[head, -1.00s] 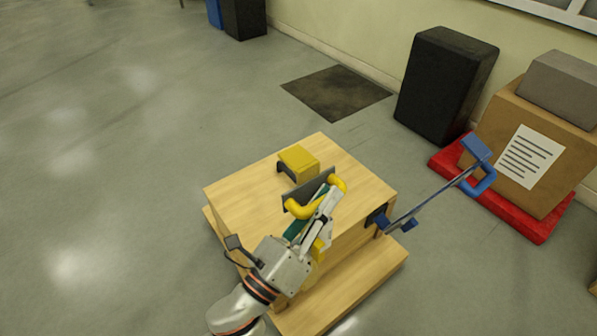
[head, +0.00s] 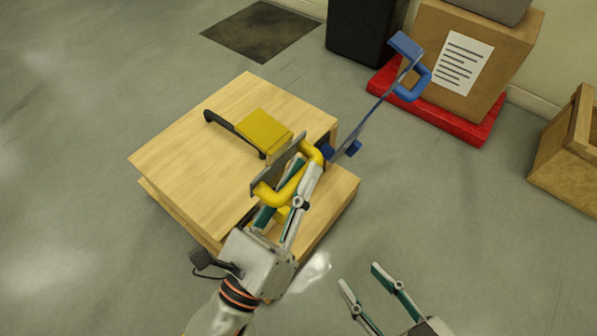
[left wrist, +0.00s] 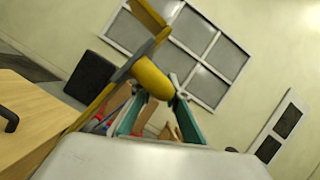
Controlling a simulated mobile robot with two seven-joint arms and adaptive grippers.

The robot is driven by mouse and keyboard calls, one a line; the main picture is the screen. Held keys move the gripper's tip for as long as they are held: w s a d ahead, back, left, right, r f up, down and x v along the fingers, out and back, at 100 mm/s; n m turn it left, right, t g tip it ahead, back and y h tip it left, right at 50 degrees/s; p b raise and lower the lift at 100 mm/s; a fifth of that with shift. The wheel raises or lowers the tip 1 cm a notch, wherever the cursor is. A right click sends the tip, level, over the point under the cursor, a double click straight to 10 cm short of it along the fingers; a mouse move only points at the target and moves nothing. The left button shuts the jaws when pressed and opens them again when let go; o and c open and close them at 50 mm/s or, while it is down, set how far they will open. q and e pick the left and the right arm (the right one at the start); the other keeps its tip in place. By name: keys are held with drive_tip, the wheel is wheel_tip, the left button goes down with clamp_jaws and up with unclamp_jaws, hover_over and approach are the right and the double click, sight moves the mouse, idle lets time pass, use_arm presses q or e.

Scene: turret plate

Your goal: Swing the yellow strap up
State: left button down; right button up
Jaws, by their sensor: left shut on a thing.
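The yellow strap stands at the front edge of the wooden box (head: 190,150), its grey plate (head: 277,165) facing the box top. Its thick yellow handle (head: 270,196) is on the near side and also shows in the left wrist view (left wrist: 152,78). My left gripper (head: 288,185) is shut on this handle, with a finger on either side. A yellow block (head: 263,130) with a dark bracket sits on the box top, behind the plate. My right gripper (head: 362,272) is open and empty at the bottom, away from the box.
A blue strap with a blue handle (head: 412,92) sticks out from the box's right side, leaning outward. Beyond it, a cardboard box (head: 440,75) stands on a red pallet (head: 475,130). A wooden crate (head: 560,165) is at the right edge. The floor left of the box is clear.

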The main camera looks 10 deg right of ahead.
use_arm(q)
drive_tip(key=c, duration=2.2)
unclamp_jaws()
drive_tip(key=shift+f, duration=0.15)
drive_tip(key=shift+c, duration=0.2)
drive_tip(key=shift+w, duration=0.1)
drive_tip(key=v, duration=1.2)
